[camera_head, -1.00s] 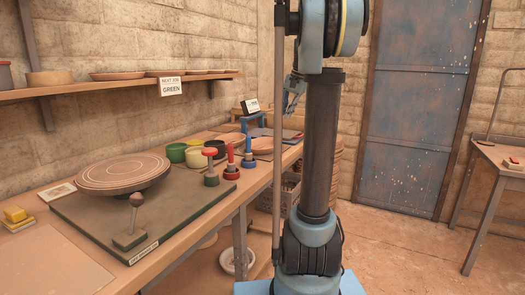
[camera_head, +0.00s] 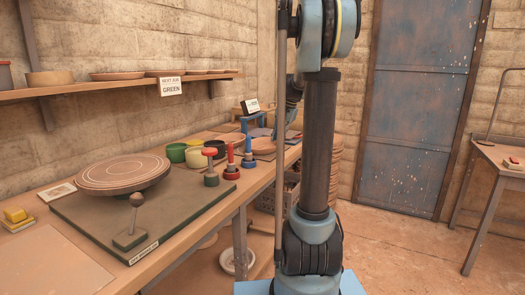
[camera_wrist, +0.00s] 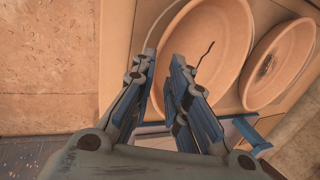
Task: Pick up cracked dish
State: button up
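In the wrist view, a terracotta dish (camera_wrist: 225,40) with a thin dark crack-like line lies in front of my gripper. A second dish (camera_wrist: 290,65) at its right has a dark mark on its inner surface. My gripper (camera_wrist: 164,62) is open, its two fingers apart, with the tips over the left rim of the cracked dish. I cannot tell whether the fingers touch the rim. In the head view, dishes (camera_head: 262,145) lie at the bench's far end; the gripper is hidden there by my arm.
A blue stand (camera_head: 251,121) with a small sign is behind the dishes. Stamps (camera_head: 211,172), glaze pots (camera_head: 195,157) and a wheel (camera_head: 125,172) occupy the nearer bench (camera_head: 100,280). A shelf (camera_head: 120,88) holds more dishes. A blue door (camera_head: 416,110) is beyond open floor.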

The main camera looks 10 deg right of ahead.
jog(key=shift+d+x, duration=0.1)
jog(key=shift+x, duration=1.05)
jog(key=shift+d+x, duration=0.15)
jog(key=shift+x, duration=0.95)
jog(key=shift+w, duration=0.1)
grip_shut()
